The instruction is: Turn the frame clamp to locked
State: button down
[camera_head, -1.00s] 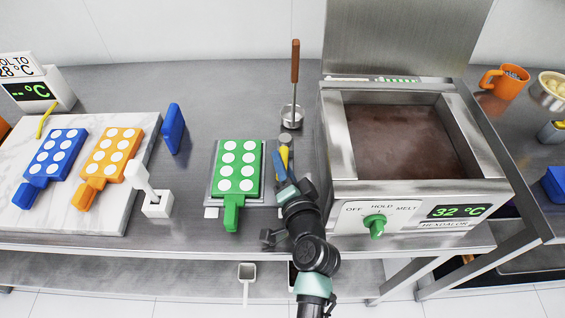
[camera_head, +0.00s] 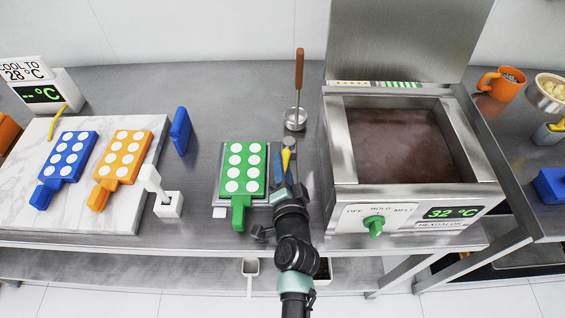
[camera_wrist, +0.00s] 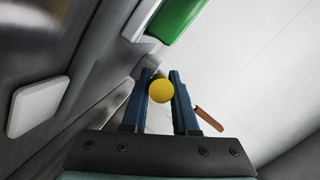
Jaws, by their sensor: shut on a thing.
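The frame clamp shows as a yellow handle (camera_head: 286,160) at the right edge of the green mold (camera_head: 243,168), with a grey round part (camera_head: 289,142) behind it. My gripper (camera_head: 282,162) has its blue fingers at the handle, just right of the mold. In the wrist view, the yellow round handle end (camera_wrist: 161,91) sits between the two blue fingertips (camera_wrist: 162,84), and my gripper is shut on it. The lower part of the clamp is hidden by the fingers. Any locked or unlocked marking is too small to read.
The chocolate melter (camera_head: 348,190) stands close on the right, with a green knob (camera_head: 374,226). A ladle (camera_head: 297,115) stands behind the clamp. A white lever stand (camera_head: 168,204) and the marble slab (camera_head: 25,215) with blue and orange molds are on the left.

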jog(key=c, duration=1)
grip_release()
jog(key=v, duration=1.3)
jog(key=shift+d+r+b, duration=0.1)
jog(key=shift+b, duration=0.3)
